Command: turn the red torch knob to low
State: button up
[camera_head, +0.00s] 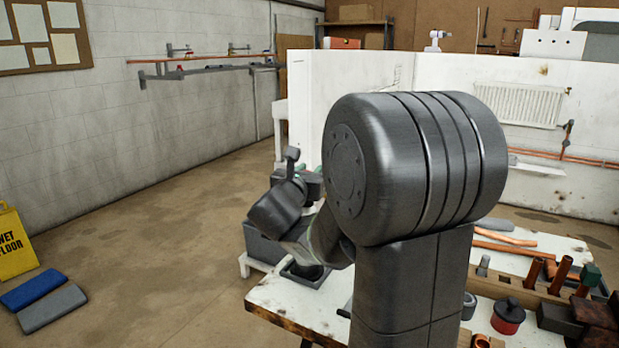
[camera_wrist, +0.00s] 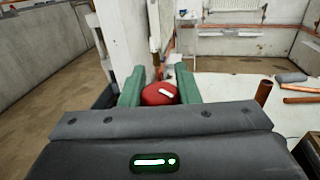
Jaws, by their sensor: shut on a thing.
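The red torch knob (camera_wrist: 158,94) shows in the wrist view between the two green fingers of my gripper (camera_wrist: 160,90). A pale mark runs slantwise across the knob's top. My gripper is shut on the knob, with a finger on its left and one on its right. Behind the knob, an upright brass-coloured part (camera_wrist: 155,58) shows; how it joins the knob is hard to tell. I cannot read any low marking.
A worn white workbench (camera_head: 290,300) carries a wooden rack, copper pipe pieces (camera_head: 505,237) and a red pot with a black lid (camera_head: 508,316). A yellow wet-floor sign (camera_head: 15,243), a blue pad (camera_head: 35,289) and a grey pad (camera_head: 52,308) are on the floor at left. The floor between is clear.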

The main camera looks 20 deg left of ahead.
jog(key=shift+n+y+b, duration=0.4)
jog(key=shift+y+b, duration=0.1)
jog(key=shift+b, duration=0.05)
jog(key=o, duration=1)
jog(key=shift+s, duration=0.15)
jog(key=s, duration=0.4)
jog(key=s+d, duration=0.1)
jog(key=s, duration=0.4)
jog(key=s+d, duration=0.1)
jog(key=s, duration=0.3)
jog(key=shift+s+d, duration=0.2)
jog(key=w, duration=0.4)
jog(key=w+a, duration=0.1)
jog(key=w, duration=0.4)
jog(key=w+a, duration=0.1)
jog(key=w, duration=0.3)
jog(key=shift+w+a, duration=0.25)
jog(key=shift+w, duration=0.1)
jog(key=shift+s, duration=0.15)
